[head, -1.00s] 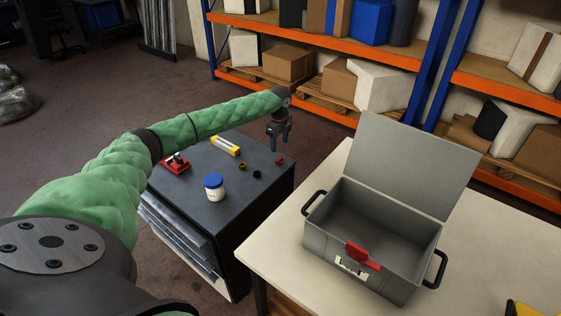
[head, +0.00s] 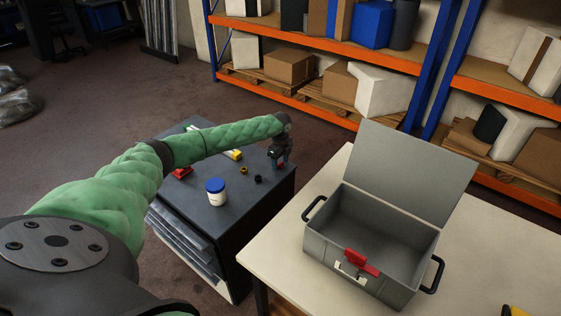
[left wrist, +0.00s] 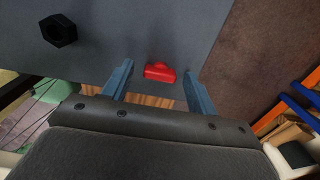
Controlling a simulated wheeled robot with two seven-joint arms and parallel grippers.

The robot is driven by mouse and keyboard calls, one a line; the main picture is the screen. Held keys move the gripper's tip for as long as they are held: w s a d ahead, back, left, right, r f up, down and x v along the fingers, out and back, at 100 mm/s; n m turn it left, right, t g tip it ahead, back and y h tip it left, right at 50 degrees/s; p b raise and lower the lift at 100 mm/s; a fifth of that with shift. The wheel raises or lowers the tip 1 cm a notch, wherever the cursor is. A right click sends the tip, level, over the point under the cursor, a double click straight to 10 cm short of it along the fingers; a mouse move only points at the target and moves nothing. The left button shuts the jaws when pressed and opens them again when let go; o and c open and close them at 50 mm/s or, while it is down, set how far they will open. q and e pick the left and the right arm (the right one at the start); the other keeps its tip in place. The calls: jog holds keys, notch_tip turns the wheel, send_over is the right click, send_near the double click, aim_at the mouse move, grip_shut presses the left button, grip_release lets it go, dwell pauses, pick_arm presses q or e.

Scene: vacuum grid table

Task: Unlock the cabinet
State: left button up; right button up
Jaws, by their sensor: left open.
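The dark cabinet (head: 245,205) stands left of the pale table, with stacked sheets showing in its open side; I cannot make out a lock. A small red piece (left wrist: 160,72) with a rounded bump lies on its top near the far right corner; I cannot tell whether it is a key. My left gripper (head: 280,164) is open and low over that corner. In the left wrist view its two fingers (left wrist: 158,90) stand apart on either side of the red piece, which is not gripped. My right gripper is out of view.
On the cabinet top are a blue-lidded white jar (head: 216,194), a black nut (head: 258,180), a brass nut (head: 243,170), a yellow item (head: 235,155) and a red item (head: 181,172). An open grey box (head: 325,246) with a red latch stands on the pale table (head: 278,252).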

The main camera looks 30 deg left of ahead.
pick_arm(q)
jog(key=c, duration=1)
